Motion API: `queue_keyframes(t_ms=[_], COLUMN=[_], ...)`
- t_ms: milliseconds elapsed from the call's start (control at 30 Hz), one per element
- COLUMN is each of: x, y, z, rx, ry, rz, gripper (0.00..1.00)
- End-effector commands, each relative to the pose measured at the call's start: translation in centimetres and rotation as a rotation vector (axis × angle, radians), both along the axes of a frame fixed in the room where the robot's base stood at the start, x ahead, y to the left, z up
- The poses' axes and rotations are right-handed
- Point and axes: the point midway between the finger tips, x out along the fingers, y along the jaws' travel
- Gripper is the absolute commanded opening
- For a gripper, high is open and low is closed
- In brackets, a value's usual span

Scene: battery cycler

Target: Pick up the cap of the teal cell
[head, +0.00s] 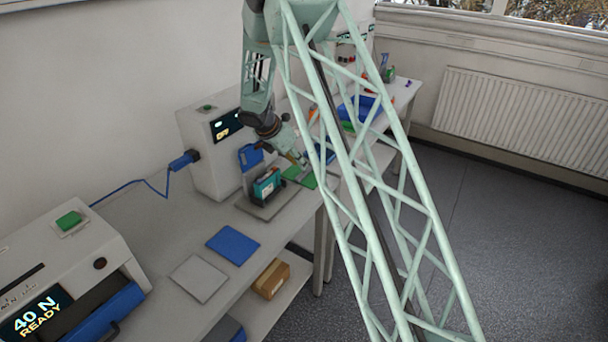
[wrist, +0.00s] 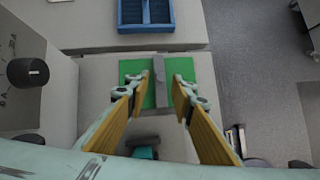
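The teal cell (head: 266,187) stands on a grey plate in front of the white cycler box in the head view. Its teal body (wrist: 145,153) shows partly at the bottom of the wrist view. A grey bar-shaped piece, which looks like the cap (wrist: 160,84), lies on a green mat (wrist: 131,69); the mat also shows in the head view (head: 293,172). My gripper (wrist: 160,90) is open, with one yellow-padded finger on each side of the grey piece and visible gaps between. I cannot tell its height above the piece.
A blue tray (wrist: 146,27) lies beyond the green mat. The white cycler box (head: 205,150) stands against the wall. A blue mat (head: 232,245), a grey mat (head: 200,278) and a press reading "40 N READY" (head: 60,280) are to the left along the bench.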

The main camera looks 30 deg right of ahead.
Motion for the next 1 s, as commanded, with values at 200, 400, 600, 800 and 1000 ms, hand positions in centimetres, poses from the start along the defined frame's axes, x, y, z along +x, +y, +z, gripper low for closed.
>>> queue_keyframes(t_ms=[200,400,600,800,1000], x=[0.1,0.1,0.2,0.4,0.8], y=[-0.3,-0.3,-0.5,-1.4,-2.5], z=[-0.5,-0.4,-0.8,-2.4,-4.0], rx=[-0.001,-0.001,-0.001,0.000,0.000], ry=[-0.001,-0.001,0.000,0.001,0.000], rz=[0.001,0.001,0.000,-0.002,0.000], gripper=[0.22,0.22,0.22,0.22,0.22])
